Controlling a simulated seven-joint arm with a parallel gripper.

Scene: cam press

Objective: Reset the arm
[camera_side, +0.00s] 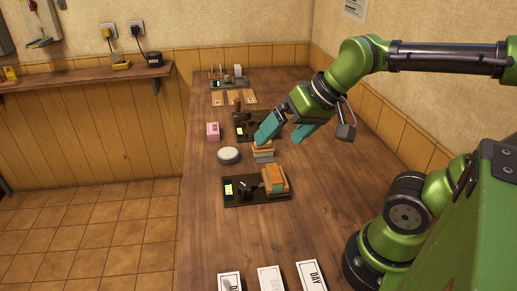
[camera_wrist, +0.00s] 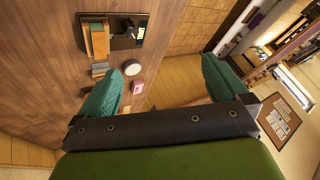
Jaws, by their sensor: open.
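My gripper (camera_side: 286,134) is open and empty, with its two teal fingers spread apart. It hangs above the wooden table, over or near a small stack of orange and grey pieces (camera_side: 263,153); the exact height is hard to tell. In the wrist view my gripper (camera_wrist: 162,66) shows nothing between its fingers. My green arm reaches in from the right and is bent at the elbow.
A black tray (camera_side: 240,203) with an orange-topped block stands in front of my gripper; another dark tray (camera_side: 243,126) is partly hidden behind it. A white round disc (camera_side: 228,155) and pink box (camera_side: 213,131) sit left. Printed cards (camera_side: 270,279) lie at the front.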

